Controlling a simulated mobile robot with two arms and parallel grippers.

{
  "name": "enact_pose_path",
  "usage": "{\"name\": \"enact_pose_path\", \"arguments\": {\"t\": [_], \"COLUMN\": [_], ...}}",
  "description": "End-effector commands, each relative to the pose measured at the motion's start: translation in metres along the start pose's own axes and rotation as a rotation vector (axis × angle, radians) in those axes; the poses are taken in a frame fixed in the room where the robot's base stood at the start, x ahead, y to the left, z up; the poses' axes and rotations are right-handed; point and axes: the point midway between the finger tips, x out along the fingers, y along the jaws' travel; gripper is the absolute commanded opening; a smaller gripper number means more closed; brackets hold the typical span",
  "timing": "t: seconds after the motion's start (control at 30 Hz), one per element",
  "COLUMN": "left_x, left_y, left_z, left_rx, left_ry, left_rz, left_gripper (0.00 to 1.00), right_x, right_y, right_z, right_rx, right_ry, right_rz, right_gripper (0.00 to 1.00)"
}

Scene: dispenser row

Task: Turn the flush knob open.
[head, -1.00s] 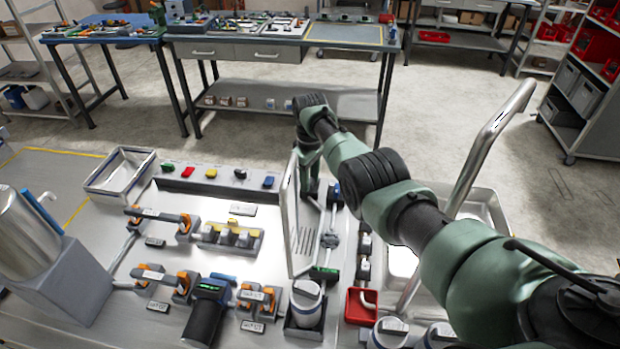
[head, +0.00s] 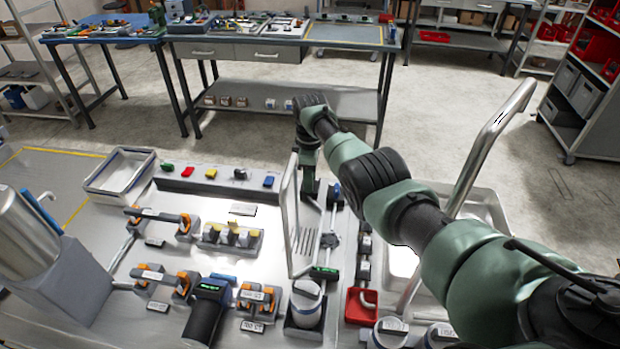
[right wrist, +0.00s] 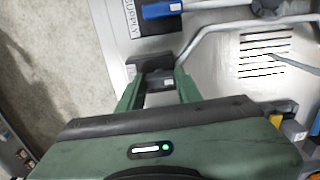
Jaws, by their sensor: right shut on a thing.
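In the head view the knob is hidden by the gripper and the panel. My left gripper is not in view.
A blue-handled lever (right wrist: 172,9) beside a SUPPLY label lies near the knob. A bent metal tube (right wrist: 205,38) passes close to my fingers. The panel (head: 290,215) stands left of my gripper. A green-handled part (head: 324,272) and a red tray (head: 361,306) are nearer.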

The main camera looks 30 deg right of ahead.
Motion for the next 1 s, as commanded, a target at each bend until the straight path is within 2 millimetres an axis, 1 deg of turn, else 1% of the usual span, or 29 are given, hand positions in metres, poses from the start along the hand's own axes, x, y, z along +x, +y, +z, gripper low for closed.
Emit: {"name": "enact_pose_path", "arguments": {"t": [0.23,0.27,0.3,0.33,0.63,0.73,0.83,0.9,1.0], "left_x": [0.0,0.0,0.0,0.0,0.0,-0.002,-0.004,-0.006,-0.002], "left_y": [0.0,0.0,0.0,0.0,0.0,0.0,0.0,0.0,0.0], "left_z": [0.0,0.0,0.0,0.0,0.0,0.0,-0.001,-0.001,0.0], "left_rx": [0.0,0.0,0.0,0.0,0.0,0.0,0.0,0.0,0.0], "left_ry": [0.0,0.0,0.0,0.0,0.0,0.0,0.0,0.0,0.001], "left_rz": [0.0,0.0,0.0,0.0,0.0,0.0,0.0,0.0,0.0], "left_gripper": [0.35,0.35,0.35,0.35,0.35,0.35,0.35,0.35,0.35], "right_x": [-0.001,-0.001,-0.001,-0.001,-0.001,-0.006,-0.018,-0.03,-0.046], "right_y": [0.0,0.0,0.0,0.0,0.0,0.0,0.001,0.001,0.001], "right_z": [-0.002,-0.002,-0.002,-0.002,-0.001,-0.001,-0.001,-0.001,-0.002], "right_rx": [-0.004,-0.004,-0.004,-0.003,-0.001,-0.001,-0.001,-0.001,-0.001], "right_ry": [0.003,0.003,0.003,0.003,0.001,0.001,0.002,0.002,0.003], "right_rz": [0.002,0.002,0.002,0.002,0.001,0.001,0.002,0.004,0.005], "right_gripper": [0.0,0.37,0.48,0.56,0.56,0.56,0.56,0.56,0.56]}}
